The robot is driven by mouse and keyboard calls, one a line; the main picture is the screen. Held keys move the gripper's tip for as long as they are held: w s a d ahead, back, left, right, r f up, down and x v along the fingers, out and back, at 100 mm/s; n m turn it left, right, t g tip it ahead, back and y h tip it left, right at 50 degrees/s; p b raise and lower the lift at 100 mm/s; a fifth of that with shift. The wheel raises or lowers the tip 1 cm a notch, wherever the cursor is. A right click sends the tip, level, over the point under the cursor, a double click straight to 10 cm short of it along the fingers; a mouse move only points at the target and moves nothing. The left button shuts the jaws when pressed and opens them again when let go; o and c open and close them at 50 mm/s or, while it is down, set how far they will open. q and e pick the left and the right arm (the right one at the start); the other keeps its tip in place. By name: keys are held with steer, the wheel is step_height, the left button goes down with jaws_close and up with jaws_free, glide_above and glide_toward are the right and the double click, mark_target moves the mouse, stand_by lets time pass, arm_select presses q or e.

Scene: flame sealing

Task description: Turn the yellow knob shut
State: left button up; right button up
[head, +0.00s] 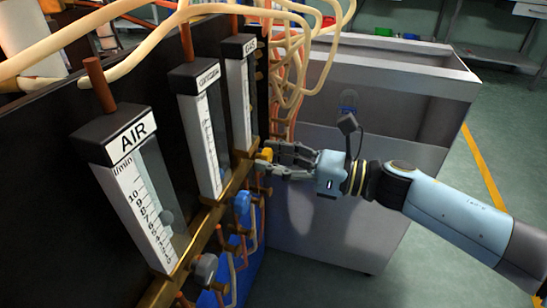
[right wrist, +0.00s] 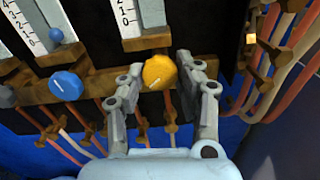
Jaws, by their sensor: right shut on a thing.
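The yellow knob (right wrist: 160,72) sits on the brass rail below a flowmeter tube, with a pale pointer mark on its face. In the head view the knob (head: 266,154) shows only in part between my fingers. My right gripper (right wrist: 160,80) has one finger on each side of the knob and is shut on it. In the head view my right gripper (head: 272,158) reaches in from the right to the rail. My left gripper is not in view.
A blue knob (right wrist: 66,86) and a grey knob (head: 204,268) sit on the same rail to the left. Three flowmeters stand above, the nearest marked AIR (head: 130,140). Orange and cream hoses (head: 290,60) hang close by. A grey cabinet (head: 400,85) stands behind my right arm.

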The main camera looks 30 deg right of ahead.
steer(key=m+p, duration=0.1)
steer(key=m, duration=0.3)
steer(key=shift+r, duration=0.1)
steer(key=m+p, duration=0.2)
steer(key=m, duration=0.3)
steer(key=shift+m, duration=0.4)
steer(key=m+p, duration=0.2)
steer(key=m, duration=0.2)
steer(key=shift+r+p, duration=0.1)
steer(key=shift+p, duration=0.2)
arm_select(q)
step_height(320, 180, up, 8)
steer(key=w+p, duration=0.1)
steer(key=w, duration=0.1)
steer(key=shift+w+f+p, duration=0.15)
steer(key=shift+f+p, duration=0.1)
steer(key=shift+p, duration=0.15)
arm_select(e)
steer(key=shift+m, duration=2.2)
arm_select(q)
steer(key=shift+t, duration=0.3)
arm_select(e)
steer(key=shift+s, duration=0.1)
steer(key=o, duration=1.1)
steer(key=shift+o, duration=0.2)
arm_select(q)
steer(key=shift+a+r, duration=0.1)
